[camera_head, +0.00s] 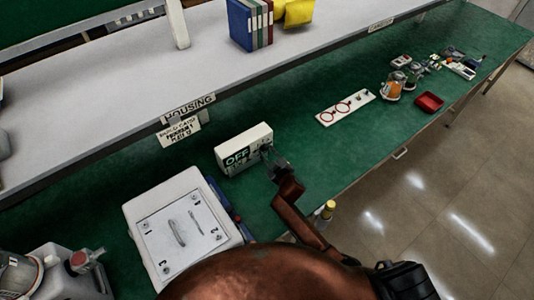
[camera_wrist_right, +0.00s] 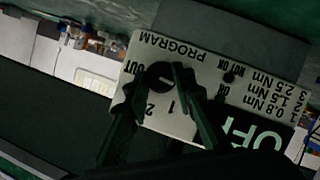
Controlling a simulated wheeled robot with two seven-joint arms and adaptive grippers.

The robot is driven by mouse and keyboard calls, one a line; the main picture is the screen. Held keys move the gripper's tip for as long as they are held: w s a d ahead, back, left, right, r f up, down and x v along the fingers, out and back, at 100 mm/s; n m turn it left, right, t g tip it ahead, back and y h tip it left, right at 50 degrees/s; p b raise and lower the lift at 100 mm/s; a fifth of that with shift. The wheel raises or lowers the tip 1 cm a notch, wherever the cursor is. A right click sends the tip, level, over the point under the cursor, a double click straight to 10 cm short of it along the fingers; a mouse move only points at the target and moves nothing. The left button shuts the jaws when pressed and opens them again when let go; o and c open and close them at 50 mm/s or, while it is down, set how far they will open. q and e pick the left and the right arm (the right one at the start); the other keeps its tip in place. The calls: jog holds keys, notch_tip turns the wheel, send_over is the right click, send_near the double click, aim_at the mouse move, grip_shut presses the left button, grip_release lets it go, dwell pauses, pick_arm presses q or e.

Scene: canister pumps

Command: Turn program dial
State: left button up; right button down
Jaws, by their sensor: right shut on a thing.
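A white control box (camera_head: 250,134) with a dark display reading OFF stands on the green bench. In the right wrist view its front panel (camera_wrist_right: 203,62) appears upside down, with the word PROGRAM, the marks OUT, 1 and 2, and a list of Nm values. The dark round program dial (camera_wrist_right: 160,76) sits among those marks. My right gripper (camera_head: 272,156) is at the box's front. In the wrist view its two fingers (camera_wrist_right: 157,84) are shut on the dial, one on each side. The dial is hidden in the head view. My left gripper is not in view.
A white plate with numbered corners (camera_head: 182,228) lies left of my right arm. A card (camera_head: 180,132) hangs under the HOUSING label (camera_head: 188,108) on the shelf edge. A white board with red rings (camera_head: 345,107) and a red tray (camera_head: 429,102) lie farther right. Bench between is clear.

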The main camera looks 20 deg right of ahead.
jog(key=shift+n, duration=0.3)
dwell(0.4)
jog(key=c, duration=1.6)
grip_release()
jog(key=shift+s, duration=0.1)
jog(key=v, duration=1.1)
jog(key=shift+s+a, duration=0.1)
jog(key=shift+s, duration=0.35)
